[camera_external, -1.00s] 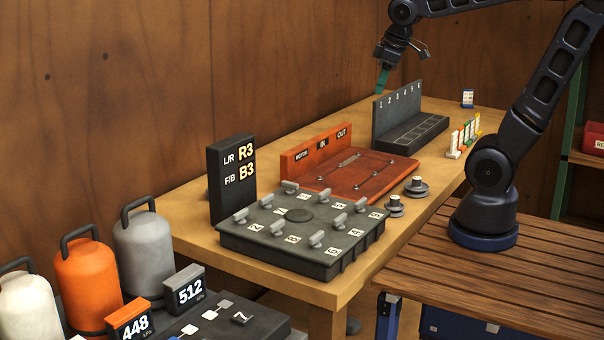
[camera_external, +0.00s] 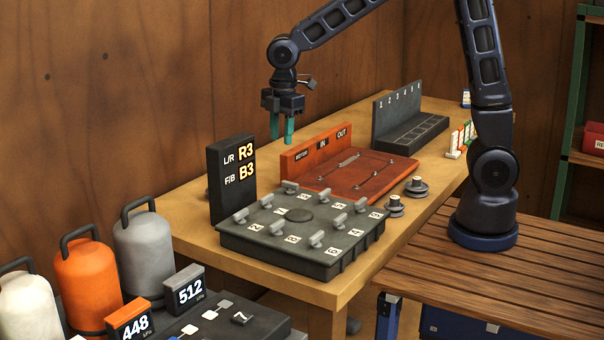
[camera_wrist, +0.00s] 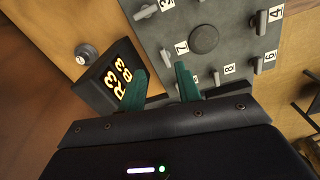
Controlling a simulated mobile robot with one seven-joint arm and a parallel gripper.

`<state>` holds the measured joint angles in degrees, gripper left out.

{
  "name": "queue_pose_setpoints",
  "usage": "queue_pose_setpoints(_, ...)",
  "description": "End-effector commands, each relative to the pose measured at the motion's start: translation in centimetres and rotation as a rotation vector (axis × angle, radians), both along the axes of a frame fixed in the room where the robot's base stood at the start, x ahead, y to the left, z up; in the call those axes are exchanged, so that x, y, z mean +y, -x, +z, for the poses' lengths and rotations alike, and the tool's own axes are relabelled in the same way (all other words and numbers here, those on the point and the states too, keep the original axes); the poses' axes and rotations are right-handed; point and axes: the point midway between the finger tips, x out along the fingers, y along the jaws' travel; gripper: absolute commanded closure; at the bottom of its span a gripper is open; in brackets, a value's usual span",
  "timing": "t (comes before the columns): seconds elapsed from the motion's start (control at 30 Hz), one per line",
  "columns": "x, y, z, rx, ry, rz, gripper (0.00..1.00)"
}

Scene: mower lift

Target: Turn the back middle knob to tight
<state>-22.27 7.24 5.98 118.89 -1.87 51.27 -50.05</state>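A dark grey panel (camera_external: 262,241) with several lever knobs and numbered white labels lies on the wooden table. The back middle knob (camera_external: 325,195) is on its far edge, small in the external view; I cannot tell its exact setting. The panel also fills the upper part of the wrist view (camera_wrist: 220,15), with knobs around a round disc. My gripper (camera_external: 282,139) points down, empty, in the air above and behind the panel's far side. Its green fingers (camera_wrist: 158,82) are apart, with no knob between them.
A black display board (camera_external: 231,178) reading L/R R3, F/B B3 stands at the panel's back left. An orange-red board (camera_external: 316,146) with upright labels lies behind it. Loose round weights (camera_external: 416,187) sit to the right. A numbered rack (camera_external: 400,110) stands farther back.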

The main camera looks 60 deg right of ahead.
Motion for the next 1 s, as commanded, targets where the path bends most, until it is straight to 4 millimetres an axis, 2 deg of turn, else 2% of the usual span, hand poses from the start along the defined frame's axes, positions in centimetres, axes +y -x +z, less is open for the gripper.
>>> queue_pose_setpoints(0.1,2.6,-0.8,-2.1,0.025,0.01,0.094,0.66)
queue_pose_setpoints(0.3,4.8,-1.4,-3.9,0.044,0.015,0.178,0.66)
queue_pose_setpoints(0.57,5.0,-1.4,-5.9,0.048,0.017,0.188,0.66)
queue_pose_setpoints(1.0,5.0,-1.4,-13.0,0.047,0.017,0.186,0.66)
